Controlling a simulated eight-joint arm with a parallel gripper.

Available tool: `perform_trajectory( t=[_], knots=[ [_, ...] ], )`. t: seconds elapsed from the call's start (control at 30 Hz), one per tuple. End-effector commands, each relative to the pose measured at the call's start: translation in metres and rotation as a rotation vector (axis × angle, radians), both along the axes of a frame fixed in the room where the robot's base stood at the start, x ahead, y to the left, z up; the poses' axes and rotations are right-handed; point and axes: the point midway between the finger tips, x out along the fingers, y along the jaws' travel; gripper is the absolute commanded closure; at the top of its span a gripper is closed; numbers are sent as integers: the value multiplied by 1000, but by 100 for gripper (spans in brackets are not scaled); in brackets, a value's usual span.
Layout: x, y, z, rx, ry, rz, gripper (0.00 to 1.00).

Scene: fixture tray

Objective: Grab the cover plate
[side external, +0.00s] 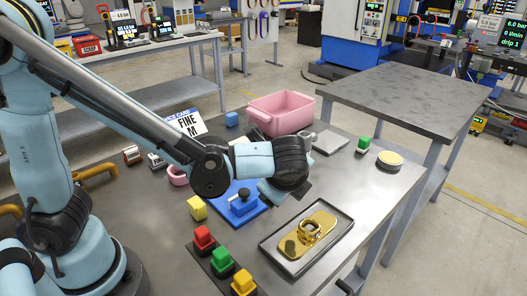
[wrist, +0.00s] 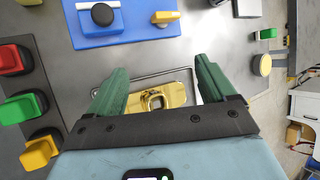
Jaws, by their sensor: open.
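A gold plate (side external: 322,219), likely the cover plate, lies in a shallow grey tray (side external: 344,228) at the front right of the bench. It has rounded ends and a raised ring-like part on top. In the wrist view the gold plate (wrist: 178,86) shows between and beyond my green fingers, its near part hidden by my gripper body. My gripper (wrist: 162,72) is open with nothing between its fingers. In the side view my gripper (side external: 282,194) is above the bench, up and left of the tray, apart from the plate; its fingers are hard to make out there.
A blue block with a black knob (side external: 243,203) stands left of the tray. Red, green and yellow buttons (side external: 221,257) are at the front. A pink bin (side external: 282,113), a green block (side external: 363,144) and a round yellow-topped disc (side external: 390,160) lie farther back. Bare bench surrounds the tray's right side.

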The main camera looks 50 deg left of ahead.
Motion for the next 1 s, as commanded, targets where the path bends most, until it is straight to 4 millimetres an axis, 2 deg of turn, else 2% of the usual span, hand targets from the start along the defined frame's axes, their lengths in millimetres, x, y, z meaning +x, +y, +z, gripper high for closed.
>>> perform_trajectory(
  t=[0.03,0.23,0.4,0.5,0.73,1.0],
  knots=[
    [3,-14,-6,73,19,-66,17],
    [3,-59,-27,388,94,-293,17],
    [-10,-93,-46,633,143,-431,17],
    [-19,-106,-55,738,162,-480,17],
    [-29,-116,-65,843,184,-520,17],
    [-12,-99,-74,845,185,-519,17]
  ],
)
